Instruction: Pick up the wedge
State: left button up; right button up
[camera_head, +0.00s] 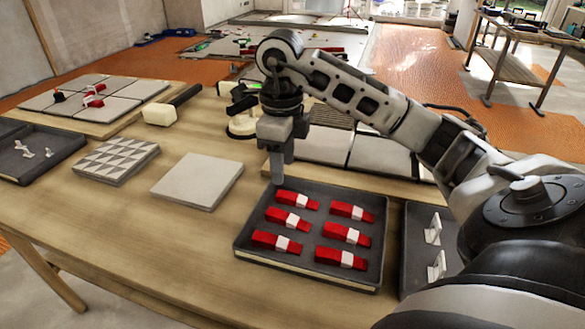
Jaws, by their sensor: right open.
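Several red wedges with white bands lie in two columns in a dark tray (243,243) on the wooden table. The back left wedge (290,200) is closest to my right gripper. Others include the back right wedge (352,212) and the front left wedge (270,240). My right gripper (278,180) points down at the tray's back left corner, just left of the back left wedge. Its fingers overlap one another in this view, and no wedge shows between them. My left gripper is out of view.
A second dark tray (412,268) with white clips (433,230) stands to the right, partly behind my right arm. A plain tile (197,181) and a patterned tile (116,161) lie to the left. A white-headed mallet (160,115) lies behind them. Grey tiles (325,146) lie behind the wedge tray.

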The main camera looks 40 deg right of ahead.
aim_at(284, 194)
jog(key=shift+f, duration=3.4)
jog(key=c, duration=1)
